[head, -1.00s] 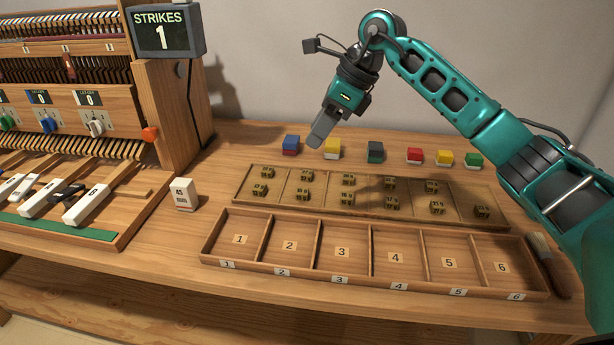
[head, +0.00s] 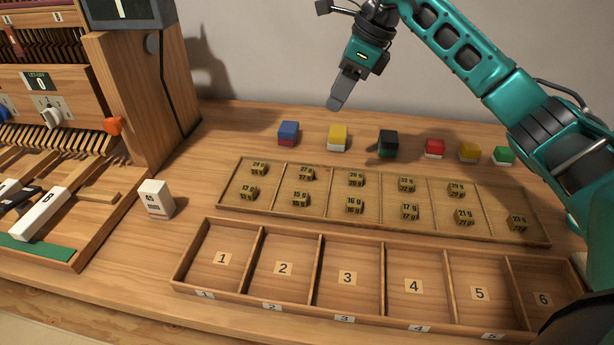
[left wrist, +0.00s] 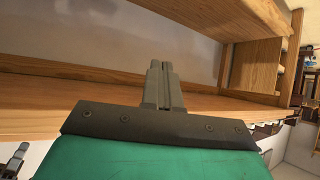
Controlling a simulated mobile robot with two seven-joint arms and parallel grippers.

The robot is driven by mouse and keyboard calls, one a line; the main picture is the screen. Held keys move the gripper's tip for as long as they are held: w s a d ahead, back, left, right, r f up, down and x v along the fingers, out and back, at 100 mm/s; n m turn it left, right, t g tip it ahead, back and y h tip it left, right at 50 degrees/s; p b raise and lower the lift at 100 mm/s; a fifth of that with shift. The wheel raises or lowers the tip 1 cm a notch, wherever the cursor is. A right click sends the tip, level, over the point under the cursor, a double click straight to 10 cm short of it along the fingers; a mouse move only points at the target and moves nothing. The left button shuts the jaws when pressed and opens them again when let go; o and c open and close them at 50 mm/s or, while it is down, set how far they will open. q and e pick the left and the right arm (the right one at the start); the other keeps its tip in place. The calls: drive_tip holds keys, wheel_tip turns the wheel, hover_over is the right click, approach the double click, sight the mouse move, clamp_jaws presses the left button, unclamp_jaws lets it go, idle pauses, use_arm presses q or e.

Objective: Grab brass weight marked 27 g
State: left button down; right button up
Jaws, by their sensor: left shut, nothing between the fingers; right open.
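Several small brass weights stand in the shallow divided wooden tray (head: 232,196). The one at the back of the second compartment (head: 305,173) appears to read 27 g, though its print is small. A weight reading 15 g (head: 300,199) stands in front of it. My right gripper (head: 336,106) is open and empty, pointing down above the back of the table, behind and above the tray. It touches nothing. My left gripper (left wrist: 163,68) shows only in the left wrist view, shut and empty near a wooden edge.
An empty box with compartments numbered 1 to 6 (head: 316,272) lies in front of the tray. Several coloured blocks, one blue and red (head: 288,133), stand behind it. A white block (head: 156,199) and the wooden key mechanism (head: 130,95) are at left.

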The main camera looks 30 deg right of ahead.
wheel_tip(320, 180, down, 6)
drive_tip(key=b, duration=0.7)
hover_over(309, 170)
drive_tip(key=s+d, duration=0.2)
wheel_tip(309, 170, down, 7)
drive_tip(key=shift+s+f, duration=0.1)
drive_tip(key=shift+f, duration=0.05)
drive_tip(key=shift+w+a+f, duration=0.15)
drive_tip(key=shift+w+f, duration=0.05)
drive_tip(key=shift+f, duration=0.45)
drive_tip(key=b+x, duration=0.1)
drive_tip(key=x, duration=0.3)
drive_tip(key=shift+w+f, duration=0.15)
drive_tip(key=shift+f, duration=0.1)
use_arm(q)
wheel_tip(309, 170, down, 6)
drive_tip(key=w+d, duration=0.1)
drive_tip(key=d, duration=0.1)
drive_tip(key=shift+r+h, duration=0.2)
drive_tip(key=shift+h, duration=0.2)
drive_tip(key=shift+w, duration=0.1)
use_arm(e)
drive_tip(key=shift+c, duration=0.3)
drive_tip(key=shift+r, duration=0.1)
drive_tip(key=c, duration=0.7)
